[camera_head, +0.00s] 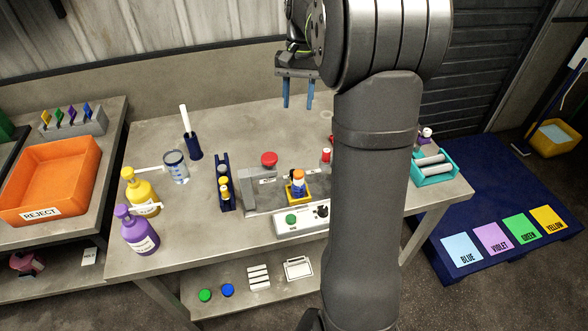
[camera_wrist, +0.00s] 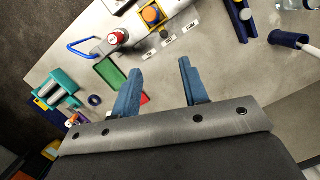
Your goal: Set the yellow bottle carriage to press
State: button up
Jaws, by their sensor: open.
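The yellow bottle carriage (camera_head: 302,199) sits on the grey dispenser base at the middle of the table in the head view. It holds a small bottle (camera_head: 298,179) with an orange top. In the wrist view the carriage (camera_wrist: 159,22) is near the top edge, beside a row of small white labels whose text is too small to read surely. My gripper (camera_head: 298,93) is open and empty, high above the back of the table, well apart from the carriage. Its two blue fingers (camera_wrist: 160,70) point toward the carriage's side in the wrist view.
A dark blue rack (camera_head: 225,187) stands left. A red-topped item (camera_wrist: 117,37) with a blue loop and a green tray (camera_wrist: 113,72) lie nearby. My arm hides table parts.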

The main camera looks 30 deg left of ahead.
jog(key=w+a+f+m+g, duration=0.25)
jog(key=w+f, duration=0.25)
jog(key=f, duration=0.3)
jog(key=shift+m, duration=0.45)
jog(key=x, duration=1.1)
jog(key=d+x, duration=0.1)
jog(key=x, duration=0.5)
jog(key=shift+c, duration=0.2)
